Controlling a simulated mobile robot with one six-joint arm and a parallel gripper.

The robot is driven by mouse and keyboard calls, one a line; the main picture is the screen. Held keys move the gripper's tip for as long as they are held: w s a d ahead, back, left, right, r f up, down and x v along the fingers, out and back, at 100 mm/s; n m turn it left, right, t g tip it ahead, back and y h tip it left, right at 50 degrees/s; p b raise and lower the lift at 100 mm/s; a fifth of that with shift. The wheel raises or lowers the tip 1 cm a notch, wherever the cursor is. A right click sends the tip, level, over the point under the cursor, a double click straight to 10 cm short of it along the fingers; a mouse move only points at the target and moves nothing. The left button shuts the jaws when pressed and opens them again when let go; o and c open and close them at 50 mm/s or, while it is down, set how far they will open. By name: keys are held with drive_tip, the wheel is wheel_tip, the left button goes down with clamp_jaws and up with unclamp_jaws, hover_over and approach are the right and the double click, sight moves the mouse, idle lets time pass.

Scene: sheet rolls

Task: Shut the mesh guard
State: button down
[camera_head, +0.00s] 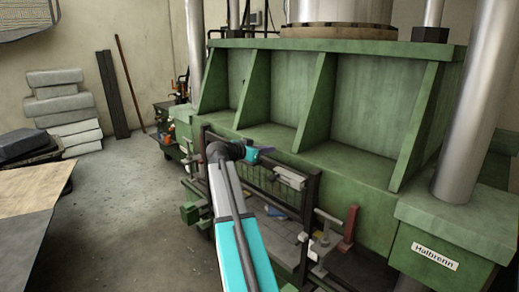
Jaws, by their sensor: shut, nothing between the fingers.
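The mesh guard (262,178) is a dark framed mesh panel at the front of the green press, in the middle of the view. It hangs between two dark upright posts, and an opening shows below the mesh. A pale grey bar (290,177) sits at its upper right. My arm reaches up from the bottom and covers part of the guard's left side. My gripper (267,151) is small and partly hidden by my wrist, near the guard's top edge. It is shut and empty. I cannot tell whether it touches the guard.
A red upright piece (349,228) and a grey clamp-like part (324,236) stand right of the guard. A table (28,205) is at left. Floor between table and press is clear.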

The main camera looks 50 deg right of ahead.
drive_tip(key=shift+d+f+p, duration=0.25)
drive_tip(key=shift+f+p, duration=0.05)
drive_tip(key=shift+f, duration=0.75)
drive_tip(key=shift+d+f+p, duration=0.2)
drive_tip(key=shift+f+p, duration=0.1)
drive_tip(key=shift+f, duration=0.75)
